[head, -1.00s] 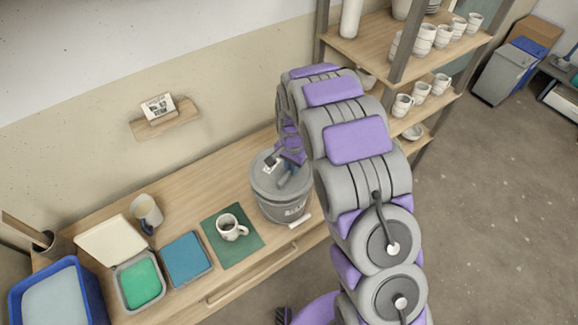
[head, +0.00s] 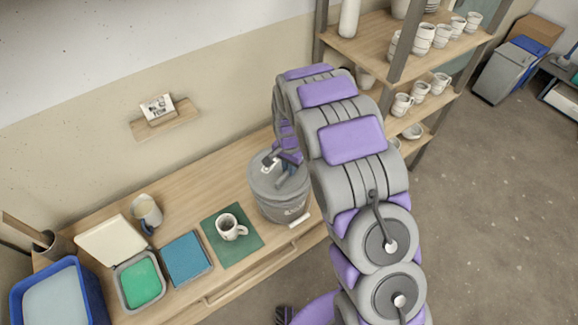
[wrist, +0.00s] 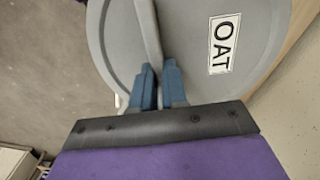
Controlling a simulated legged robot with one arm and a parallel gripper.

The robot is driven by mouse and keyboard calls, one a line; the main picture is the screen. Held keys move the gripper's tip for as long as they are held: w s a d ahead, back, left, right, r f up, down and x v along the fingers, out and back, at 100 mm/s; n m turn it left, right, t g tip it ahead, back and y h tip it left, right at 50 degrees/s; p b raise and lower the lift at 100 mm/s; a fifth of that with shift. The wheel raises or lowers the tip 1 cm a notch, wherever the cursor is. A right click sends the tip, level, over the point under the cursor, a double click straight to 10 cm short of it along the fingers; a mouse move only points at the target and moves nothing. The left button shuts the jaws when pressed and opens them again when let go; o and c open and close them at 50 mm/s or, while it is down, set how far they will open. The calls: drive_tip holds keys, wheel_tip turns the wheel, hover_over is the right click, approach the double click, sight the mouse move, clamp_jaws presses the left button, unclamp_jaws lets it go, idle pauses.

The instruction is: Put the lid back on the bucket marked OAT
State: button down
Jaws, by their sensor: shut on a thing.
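My gripper (head: 284,170) is shut on the raised grip bar of a round grey lid (head: 262,180). In the wrist view, its blue fingertips (wrist: 158,82) pinch the bar on both sides. The lid (wrist: 190,40) carries a white label reading OAT. In the head view the lid lies over the top of a grey bucket (head: 284,211) on the wooden bench. It looks roughly level and in line with the rim. I cannot tell whether it is fully seated. My arm hides part of the lid's right side.
A mug (head: 229,228) stands on a green mat (head: 245,243) left of the bucket. A white bar-shaped thing (head: 300,220) lies by the bench's front edge. Shelves of pottery (head: 455,48) stand behind on the right. A blue tub (head: 90,300) is at far left.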

drive_tip(key=shift+a+f, duration=0.1)
drive_tip(key=shift+a, duration=0.3)
drive_tip(key=shift+d, duration=1)
drive_tip(key=shift+f, duration=0.1)
drive_tip(key=shift+a, duration=0.1)
drive_tip(key=shift+a, duration=0.25)
drive_tip(key=shift+d, duration=0.3)
drive_tip(key=shift+a+f, duration=0.15)
